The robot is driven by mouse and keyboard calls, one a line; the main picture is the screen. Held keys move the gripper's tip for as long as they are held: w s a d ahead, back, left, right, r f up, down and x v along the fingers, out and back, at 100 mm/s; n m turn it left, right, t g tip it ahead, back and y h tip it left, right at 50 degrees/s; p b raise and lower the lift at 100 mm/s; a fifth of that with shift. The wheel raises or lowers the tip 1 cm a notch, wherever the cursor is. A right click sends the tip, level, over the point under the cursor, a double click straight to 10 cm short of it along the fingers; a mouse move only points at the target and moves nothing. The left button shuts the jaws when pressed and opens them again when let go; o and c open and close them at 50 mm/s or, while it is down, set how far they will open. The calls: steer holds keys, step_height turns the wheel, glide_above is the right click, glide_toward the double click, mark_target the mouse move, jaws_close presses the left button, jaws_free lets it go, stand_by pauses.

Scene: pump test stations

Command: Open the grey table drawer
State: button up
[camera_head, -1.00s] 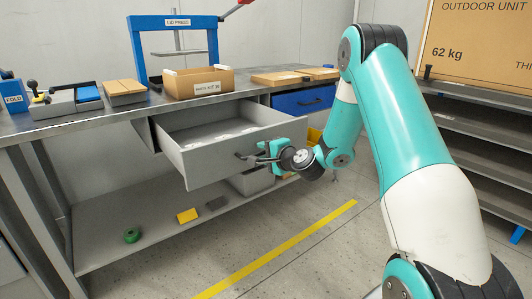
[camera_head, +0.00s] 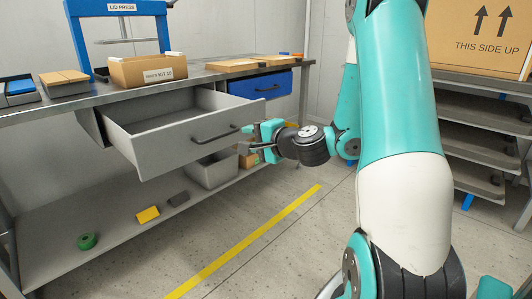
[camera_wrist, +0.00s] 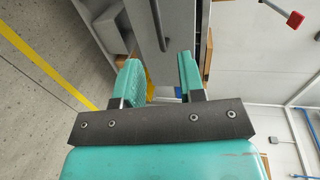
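The grey drawer (camera_head: 175,144) is pulled out from under the workbench, with part of its inside showing. Its dark bar handle (camera_head: 215,133) is on the front panel and also shows in the wrist view (camera_wrist: 158,25). My gripper (camera_head: 256,140) is just to the right of the handle and looks apart from it. In the wrist view my gripper (camera_wrist: 160,75) has its two teal fingers spread with nothing held between them. The grey drawer front lies beyond the fingertips there.
A cardboard kit box (camera_head: 148,70) and blue lid press (camera_head: 72,38) stand on the bench. A grey bin (camera_head: 213,170), yellow block (camera_head: 148,214) and green ring (camera_head: 87,241) are on the lower shelf. Floor in front is clear.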

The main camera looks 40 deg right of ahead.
steer(key=s+b, duration=0.1)
steer(key=b, duration=0.1)
steer(key=s+b, duration=0.2)
steer(key=b, duration=0.1)
steer(key=s+b, duration=0.1)
steer(key=b, duration=0.1)
steer(key=shift+s+d+r+b, duration=0.1)
steer(key=shift+s+r+b, duration=0.2)
steer(key=shift+s, duration=0.1)
steer(key=s+a+f+n+g+y+p, duration=0.1)
steer(key=s+a+n+g+y+p, duration=0.2)
steer(key=a+n, duration=0.6)
steer(key=s+a+n+g+y+p, duration=0.1)
steer(key=a+n+g+y, duration=0.3)
steer(key=a, duration=0.8)
steer(key=s+a+n+g+h+p, duration=0.1)
steer(key=s+a+n+g+h, duration=0.1)
steer(key=s+a+n+g, duration=0.35)
steer(key=s+a+n+g+h+p, duration=0.1)
steer(key=s+a+n+g+p, duration=0.15)
steer(key=s+n, duration=0.5)
step_height(320, 180, up, 38)
steer(key=s+m+p, duration=0.1)
steer(key=s+p, duration=0.1)
steer(key=p, duration=3.5)
steer(key=shift+d+m+g, duration=0.15)
steer(key=shift+m+g, duration=0.15)
steer(key=shift+g, duration=0.1)
